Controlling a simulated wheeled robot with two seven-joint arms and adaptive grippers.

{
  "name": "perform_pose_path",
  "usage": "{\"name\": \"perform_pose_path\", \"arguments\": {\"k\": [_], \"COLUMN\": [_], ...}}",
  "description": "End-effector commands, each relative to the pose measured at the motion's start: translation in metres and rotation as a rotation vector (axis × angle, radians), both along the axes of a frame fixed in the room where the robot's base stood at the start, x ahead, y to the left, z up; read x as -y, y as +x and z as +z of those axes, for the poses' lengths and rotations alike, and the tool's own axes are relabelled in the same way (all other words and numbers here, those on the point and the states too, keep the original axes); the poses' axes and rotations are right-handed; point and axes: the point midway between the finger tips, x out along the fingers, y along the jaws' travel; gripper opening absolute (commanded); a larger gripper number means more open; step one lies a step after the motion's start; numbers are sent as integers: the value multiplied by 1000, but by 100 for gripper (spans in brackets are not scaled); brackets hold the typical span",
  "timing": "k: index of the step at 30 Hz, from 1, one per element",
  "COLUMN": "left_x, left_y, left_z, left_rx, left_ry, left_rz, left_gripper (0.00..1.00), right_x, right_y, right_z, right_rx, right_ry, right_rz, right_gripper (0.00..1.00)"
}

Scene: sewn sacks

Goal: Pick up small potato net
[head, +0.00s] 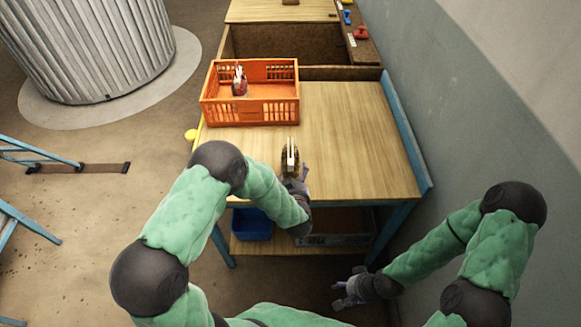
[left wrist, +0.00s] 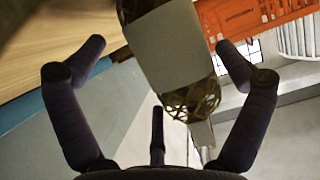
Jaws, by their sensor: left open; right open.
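The small potato net (head: 289,160), brown mesh with a white label, stands on the wooden table near its front edge. In the left wrist view the net (left wrist: 195,98) lies between the spread fingers, with its white label facing the camera. My left gripper (head: 298,183) is at the near side of the net, open. In the left wrist view the gripper (left wrist: 160,48) has a finger to each side of the net, with no clear contact. My right gripper (head: 345,291) is open and empty, low in front of the table at the right.
An orange crate (head: 250,113) with a red-and-white item (head: 239,80) in it stands behind the net. A blue bin (head: 251,224) sits on the shelf below. A blue side rail (head: 405,135) and a wall bound the right. The table right of the net is clear.

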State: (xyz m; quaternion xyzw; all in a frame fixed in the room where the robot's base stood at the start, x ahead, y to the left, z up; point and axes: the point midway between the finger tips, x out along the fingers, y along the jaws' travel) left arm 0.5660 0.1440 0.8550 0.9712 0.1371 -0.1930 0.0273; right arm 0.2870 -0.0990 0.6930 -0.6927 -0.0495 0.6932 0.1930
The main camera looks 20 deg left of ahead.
Motion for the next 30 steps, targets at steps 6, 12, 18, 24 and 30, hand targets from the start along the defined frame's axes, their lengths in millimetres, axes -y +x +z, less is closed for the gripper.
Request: {"name": "perform_pose_path", "arguments": {"k": [6,12,18,24,30], "left_x": [-11,-12,-12,-12,-12], "left_y": [27,34,34,35,35], "left_z": [-14,-15,-15,-13,-13], "left_rx": [1,-1,0,4,4], "left_ry": [0,0,0,0,0], "left_rz": [2,0,0,0,0], "left_gripper": [100,100,72,26,25], "right_x": [0,0,0,0,0], "right_y": [0,0,0,0,0], "right_z": [-12,-13,-12,-13,-12], "right_rx": [0,0,0,0,0], "right_ry": [0,0,0,0,0], "right_rz": [0,0,0,0,0], "right_gripper": [53,53,53,53,53]}}
